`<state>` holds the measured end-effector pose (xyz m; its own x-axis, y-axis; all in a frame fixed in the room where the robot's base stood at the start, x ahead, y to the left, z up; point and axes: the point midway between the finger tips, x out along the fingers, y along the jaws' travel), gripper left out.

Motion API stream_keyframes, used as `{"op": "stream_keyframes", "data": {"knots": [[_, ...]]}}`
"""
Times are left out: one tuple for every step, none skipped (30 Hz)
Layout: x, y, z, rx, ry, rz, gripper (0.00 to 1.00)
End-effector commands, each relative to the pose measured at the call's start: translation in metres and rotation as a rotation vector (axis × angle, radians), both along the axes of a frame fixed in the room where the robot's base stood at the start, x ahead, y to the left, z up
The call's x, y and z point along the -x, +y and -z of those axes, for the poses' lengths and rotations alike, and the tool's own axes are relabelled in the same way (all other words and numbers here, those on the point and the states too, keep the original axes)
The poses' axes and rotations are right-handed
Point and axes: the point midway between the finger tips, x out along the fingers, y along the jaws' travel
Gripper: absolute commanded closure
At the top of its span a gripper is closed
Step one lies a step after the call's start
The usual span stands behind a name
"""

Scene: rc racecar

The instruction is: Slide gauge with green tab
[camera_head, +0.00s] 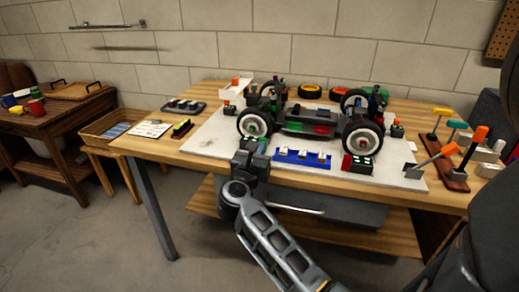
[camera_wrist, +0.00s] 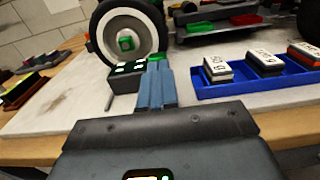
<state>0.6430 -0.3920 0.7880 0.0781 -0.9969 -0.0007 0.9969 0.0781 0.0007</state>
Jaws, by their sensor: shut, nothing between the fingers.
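My gripper (camera_wrist: 156,68) is shut, its two blue-grey fingers together with nothing between them. In the head view my gripper (camera_head: 252,147) is at the table's front edge, below the car's left front wheel. A small green piece (camera_wrist: 158,57) shows just beyond the fingertips, beside a black block with white dots (camera_wrist: 125,72). It looks like a green tab, but the fingers hide part of it and I cannot tell whether they touch it. A thin grey rod (camera_wrist: 109,101) stands out from the block's near side.
A blue tray (camera_head: 283,155) with several white-topped blocks lies right of my gripper. The racecar (camera_head: 308,125) stands behind on the pale mat (camera_head: 208,140). A red-and-black block (camera_head: 358,164) and a rack of upright tools (camera_head: 454,177) are farther right. The mat's left front is mostly clear.

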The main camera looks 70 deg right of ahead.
Motion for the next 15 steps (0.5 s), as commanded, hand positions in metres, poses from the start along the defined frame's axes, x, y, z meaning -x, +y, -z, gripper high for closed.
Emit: {"op": "stream_keyframes", "data": {"knots": [[0.0,-0.002,0.0,0.0,0.0,0.0,1.0],[0.0,-0.002,0.0,0.0,0.001,-0.001,1.0],[0.0,-0.002,0.0,0.0,0.001,-0.001,1.0],[0.0,-0.002,0.0,0.0,0.001,-0.001,1.0],[0.0,-0.002,0.0,0.0,0.001,-0.001,1.0],[0.0,-0.002,0.0,0.0,0.001,-0.001,1.0],[0.0,-0.002,0.0,0.0,0.001,-0.001,1.0],[0.0,-0.002,0.0,0.0,0.001,-0.001,1.0],[0.0,-0.002,0.0,0.0,0.001,-0.001,1.0],[0.0,-0.002,0.0,0.0,0.001,-0.001,1.0],[0.0,-0.002,0.0,0.0,0.001,-0.001,1.0],[0.0,-0.004,0.0,0.0,0.001,0.0,1.0],[0.0,-0.006,0.0,0.0,0.001,0.001,1.0],[-0.001,-0.009,0.0,0.0,0.0,0.002,1.0],[-0.001,-0.014,0.0,0.0,0.0,0.003,1.0]]}}
